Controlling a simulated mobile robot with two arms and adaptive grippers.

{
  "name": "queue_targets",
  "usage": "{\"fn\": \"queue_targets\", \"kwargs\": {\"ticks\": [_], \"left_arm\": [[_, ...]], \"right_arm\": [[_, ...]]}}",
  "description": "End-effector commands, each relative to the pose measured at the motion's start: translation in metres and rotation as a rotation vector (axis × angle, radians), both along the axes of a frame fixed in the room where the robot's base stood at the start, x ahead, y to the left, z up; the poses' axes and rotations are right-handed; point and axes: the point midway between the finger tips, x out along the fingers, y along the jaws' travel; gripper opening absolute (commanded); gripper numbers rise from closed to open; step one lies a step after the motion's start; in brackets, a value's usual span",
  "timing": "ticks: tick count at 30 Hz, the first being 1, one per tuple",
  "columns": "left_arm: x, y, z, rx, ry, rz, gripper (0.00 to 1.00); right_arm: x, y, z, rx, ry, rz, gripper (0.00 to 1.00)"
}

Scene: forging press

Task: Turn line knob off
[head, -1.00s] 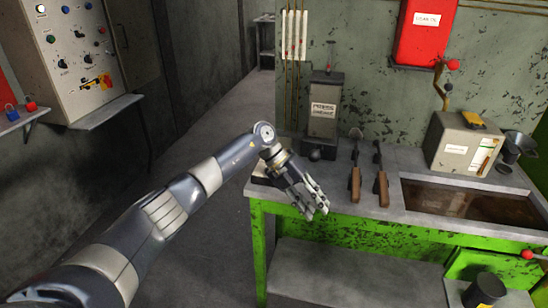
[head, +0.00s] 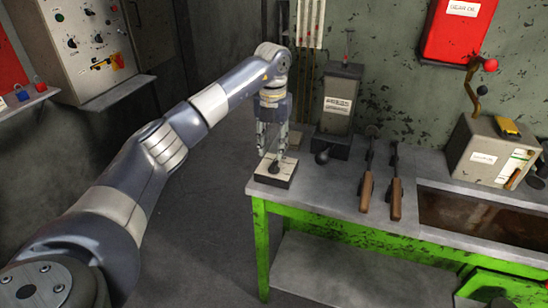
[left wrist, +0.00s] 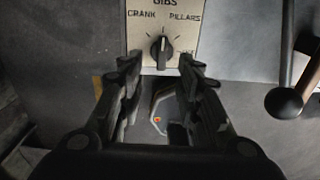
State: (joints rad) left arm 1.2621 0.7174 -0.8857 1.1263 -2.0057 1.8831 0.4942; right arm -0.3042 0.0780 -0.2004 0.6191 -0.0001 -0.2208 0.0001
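A small box with a pale top (head: 288,179) sits at the near left corner of the bench, with a black knob (head: 274,167) on it. In the left wrist view the black pointer knob (left wrist: 160,51) points up, towards the label GIBS. CRANK is printed at its left and PILLARS at its right; a lower right label is partly hidden by a finger. My left gripper (head: 271,148) points down just above the box. In the left wrist view it is open (left wrist: 162,76), its fingers apart and nothing between them. My right gripper is not in view.
A grey lubricator box (head: 338,100) with a black ball lever (head: 322,157) stands right beside my left gripper. Two wooden-handled tools (head: 366,190) lie farther right, before a sunken tray (head: 470,213). A control panel (head: 90,45) hangs at the left.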

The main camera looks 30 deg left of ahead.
Motion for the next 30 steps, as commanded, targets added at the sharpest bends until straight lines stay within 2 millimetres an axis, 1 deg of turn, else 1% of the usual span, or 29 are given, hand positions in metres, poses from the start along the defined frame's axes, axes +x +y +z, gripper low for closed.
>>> {"fn": "queue_targets", "kwargs": {"ticks": [1,4,7,9,15,20,21,23,24,25,30], "left_arm": [[-0.001,0.000,-0.010,0.000,0.004,0.000,0.32],[-0.001,-0.001,-0.027,-0.002,0.004,-0.001,0.32],[0.000,-0.001,-0.040,-0.001,0.002,0.000,0.32],[0.000,-0.001,-0.046,-0.001,0.001,0.000,0.32],[0.000,-0.001,-0.053,-0.002,0.000,-0.001,0.32],[0.000,-0.001,-0.053,-0.002,0.000,-0.001,0.32],[0.000,-0.001,-0.053,-0.002,0.000,-0.001,0.27],[0.000,-0.001,-0.053,-0.002,0.000,-0.001,0.14],[0.000,-0.001,-0.053,-0.002,0.000,-0.001,0.04],[0.000,-0.001,-0.053,-0.002,0.000,-0.001,0.00],[0.000,-0.001,-0.052,-0.002,0.000,-0.001,0.00]], "right_arm": [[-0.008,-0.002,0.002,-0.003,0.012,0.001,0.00],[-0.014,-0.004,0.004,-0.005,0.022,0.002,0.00],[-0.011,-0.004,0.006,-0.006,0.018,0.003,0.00],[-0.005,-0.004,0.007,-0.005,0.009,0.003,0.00],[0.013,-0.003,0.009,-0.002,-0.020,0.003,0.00],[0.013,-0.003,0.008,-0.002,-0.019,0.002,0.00],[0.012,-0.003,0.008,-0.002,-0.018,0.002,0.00],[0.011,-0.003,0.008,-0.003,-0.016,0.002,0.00],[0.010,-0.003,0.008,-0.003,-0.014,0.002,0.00],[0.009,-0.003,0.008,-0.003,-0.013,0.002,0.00],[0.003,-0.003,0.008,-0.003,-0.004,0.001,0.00]]}}
